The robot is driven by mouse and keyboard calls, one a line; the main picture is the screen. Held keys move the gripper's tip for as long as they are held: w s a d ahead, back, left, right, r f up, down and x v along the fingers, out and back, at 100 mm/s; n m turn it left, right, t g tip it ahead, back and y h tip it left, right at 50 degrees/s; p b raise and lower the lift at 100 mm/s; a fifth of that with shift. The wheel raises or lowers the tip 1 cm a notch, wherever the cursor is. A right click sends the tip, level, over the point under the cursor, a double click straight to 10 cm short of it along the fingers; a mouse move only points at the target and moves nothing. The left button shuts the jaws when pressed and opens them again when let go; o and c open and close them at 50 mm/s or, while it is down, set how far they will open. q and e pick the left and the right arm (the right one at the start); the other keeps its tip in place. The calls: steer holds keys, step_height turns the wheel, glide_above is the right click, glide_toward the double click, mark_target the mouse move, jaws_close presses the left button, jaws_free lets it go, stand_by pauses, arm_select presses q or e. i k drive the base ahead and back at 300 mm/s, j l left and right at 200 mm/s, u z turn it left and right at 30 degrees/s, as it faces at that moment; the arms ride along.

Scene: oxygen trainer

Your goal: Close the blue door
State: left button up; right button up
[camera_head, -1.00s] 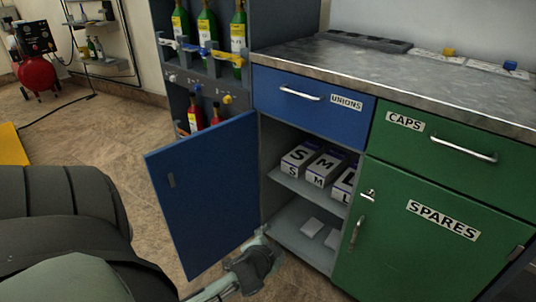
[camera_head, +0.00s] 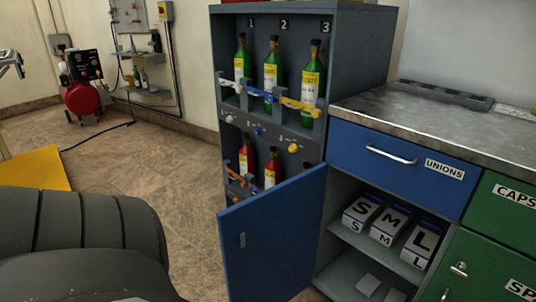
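The blue door (camera_head: 275,240) stands open, swung out from the left side of the cabinet below the blue UNIONS drawer (camera_head: 385,160). The door's bottom is cut off by the picture's lower edge. The cabinet interior shows boxes marked S (camera_head: 360,212), M (camera_head: 392,228) and L (camera_head: 420,245) on a shelf. Neither of my grippers shows in this view. A dark, ribbed part of my arm fills the lower left.
A grey rack (camera_head: 350,50) with green and red bottles stands behind the door. Green SPARES door (camera_head: 470,270) is at lower right, under a metal worktop (camera_head: 430,115). Open tiled floor (camera_head: 150,170) lies left of the door. A red compressor (camera_head: 82,97) stands far back.

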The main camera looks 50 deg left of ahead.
mark_target(280, 223)
steer(key=k+j, duration=0.1)
steer(key=j, duration=0.35)
steer(key=k+j+z, duration=0.1)
steer(key=j, duration=0.35)
steer(key=k+j, duration=0.1)
steer(key=j, duration=0.3)
steer(key=k+j, duration=0.1)
steer(key=j, duration=0.35)
steer(key=k+j+z, duration=0.1)
steer(key=j, duration=0.35)
